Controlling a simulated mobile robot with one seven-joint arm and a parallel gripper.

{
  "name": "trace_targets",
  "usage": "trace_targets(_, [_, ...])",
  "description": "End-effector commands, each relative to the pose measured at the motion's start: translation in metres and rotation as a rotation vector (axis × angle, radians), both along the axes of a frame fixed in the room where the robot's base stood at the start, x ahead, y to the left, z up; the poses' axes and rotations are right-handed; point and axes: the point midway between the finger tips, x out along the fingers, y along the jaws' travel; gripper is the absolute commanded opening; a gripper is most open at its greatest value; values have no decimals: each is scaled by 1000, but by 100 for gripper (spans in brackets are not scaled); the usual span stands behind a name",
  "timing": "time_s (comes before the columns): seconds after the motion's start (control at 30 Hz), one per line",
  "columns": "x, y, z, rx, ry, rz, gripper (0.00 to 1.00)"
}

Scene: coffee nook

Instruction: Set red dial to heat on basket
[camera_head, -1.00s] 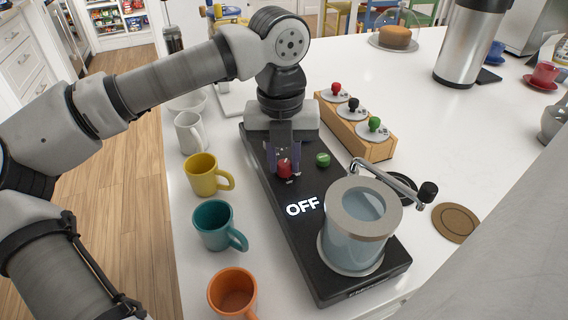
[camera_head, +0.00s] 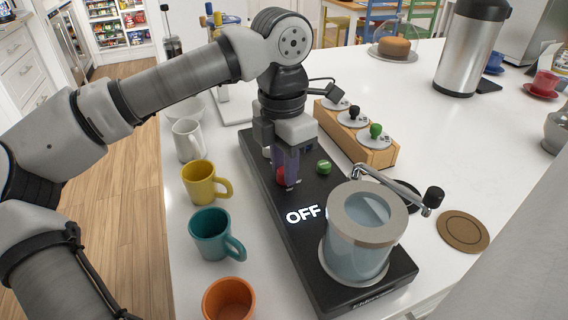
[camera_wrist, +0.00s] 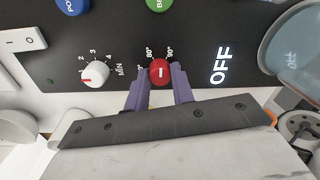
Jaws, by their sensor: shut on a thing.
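The red dial (camera_head: 281,176) sits on the black appliance base (camera_head: 262,201), beside my gripper's fingers. In the wrist view the red dial (camera_wrist: 160,71) shows a white line, with 80° and 90° printed next to it. My gripper (camera_head: 287,183) points down with its purple fingers on either side of the dial, shut on it; the fingers also show in the wrist view (camera_wrist: 159,86). The lit display (camera_head: 302,214) reads OFF. A clear vessel with a grey rim (camera_head: 366,213) stands at the base's front end.
A green button (camera_head: 323,167) is close to the right of my gripper. A white timer dial (camera_wrist: 95,73) is beside the red dial. Yellow (camera_head: 199,181), teal (camera_head: 209,235) and orange (camera_head: 226,301) mugs line the left side. A wooden rack (camera_head: 360,138) stands behind, right.

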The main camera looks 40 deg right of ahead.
Motion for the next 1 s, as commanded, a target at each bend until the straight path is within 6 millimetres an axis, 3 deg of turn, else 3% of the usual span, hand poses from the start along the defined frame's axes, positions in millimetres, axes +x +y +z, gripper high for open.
trace_targets(0.5, [0,-1,1,-3,-2,-384,1])
trace_targets(1.0, [0,-1,1,-4,-2,-483,1])
